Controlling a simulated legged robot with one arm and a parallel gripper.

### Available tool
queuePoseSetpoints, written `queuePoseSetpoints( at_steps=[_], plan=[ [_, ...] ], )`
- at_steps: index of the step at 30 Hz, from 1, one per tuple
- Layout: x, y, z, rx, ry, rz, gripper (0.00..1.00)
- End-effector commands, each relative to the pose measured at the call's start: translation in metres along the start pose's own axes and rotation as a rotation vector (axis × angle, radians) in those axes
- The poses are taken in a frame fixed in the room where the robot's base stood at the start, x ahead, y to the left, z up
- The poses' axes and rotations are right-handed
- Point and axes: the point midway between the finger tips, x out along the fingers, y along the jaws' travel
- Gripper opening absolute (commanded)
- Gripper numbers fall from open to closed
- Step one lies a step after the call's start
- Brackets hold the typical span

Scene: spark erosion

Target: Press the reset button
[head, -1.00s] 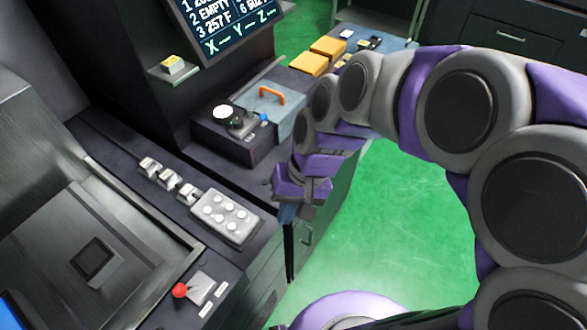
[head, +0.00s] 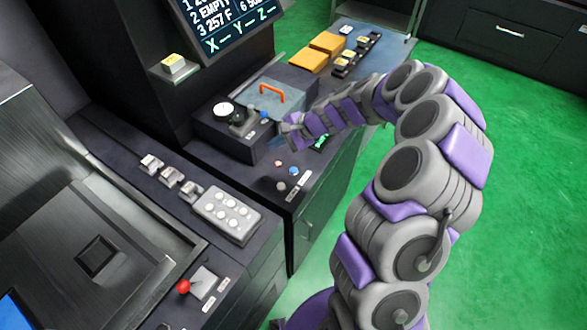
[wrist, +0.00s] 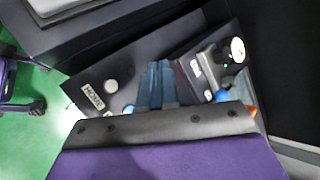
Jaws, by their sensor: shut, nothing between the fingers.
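No button's label is readable as reset in these views. On the black console next to the box, a red button (head: 278,163), a blue button (head: 293,170) and a grey button (head: 281,186) stand close together. In the wrist view a blue button (wrist: 129,109) and a pale round button (wrist: 111,86) show left of my fingers. A further blue button (head: 263,115) sits on the dark box. My gripper (head: 276,143) is shut and empty above the console, just beyond the red button. In the wrist view its blue fingers (wrist: 156,84) are together, pointing toward the console.
The dark box (head: 228,146) with a round white dial (head: 223,110) stands beside my gripper. A keypad (head: 226,215) and a red-knobbed lever (head: 184,286) are nearer. Green floor (head: 490,210) is clear at right.

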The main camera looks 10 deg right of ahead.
Motion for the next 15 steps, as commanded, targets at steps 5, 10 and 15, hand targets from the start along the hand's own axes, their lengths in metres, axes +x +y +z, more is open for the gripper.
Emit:
queuePoseSetpoints(
  at_steps=[5, 10, 15],
  plan=[
    [0.012, 0.016, -0.059, 0.164, 0.064, -0.047, 0.0],
    [0.017, 0.031, -0.092, 0.257, 0.109, -0.072, 0.0],
    [0.017, 0.036, -0.103, 0.288, 0.125, -0.08, 0.0]
  ],
)
